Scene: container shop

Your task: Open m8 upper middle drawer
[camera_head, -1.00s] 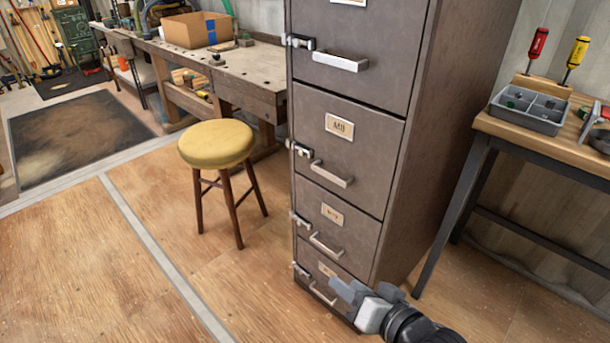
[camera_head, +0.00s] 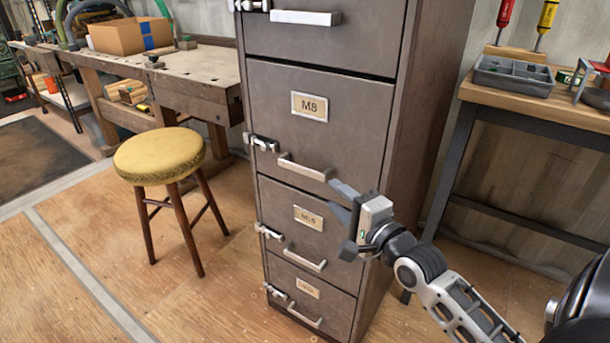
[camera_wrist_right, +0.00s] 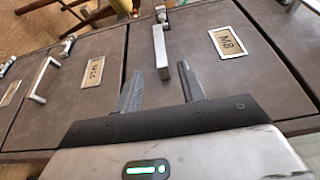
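The grey cabinet's M8 drawer (camera_head: 340,117) is closed, with an M8 label plate (camera_head: 309,106) and a silver bar handle (camera_head: 305,168) near its lower edge. A latch (camera_head: 260,142) sits at its left edge. In the right wrist view the M8 drawer (camera_wrist_right: 255,80) and its handle (camera_wrist_right: 161,50) lie just past the fingertips. My right gripper (camera_head: 342,202) is open and empty, close to the right end of the handle. In the wrist view the fingers (camera_wrist_right: 160,82) are apart, with the handle's end just beyond the gap. My left gripper is not in view.
Two lower drawers (camera_head: 290,230) and one upper drawer (camera_head: 350,35) with similar handles look closed. A yellow stool (camera_head: 160,155) stands left of the cabinet. A workbench (camera_head: 195,75) is behind it. A wooden table (camera_head: 550,105) with a grey tray stands at right.

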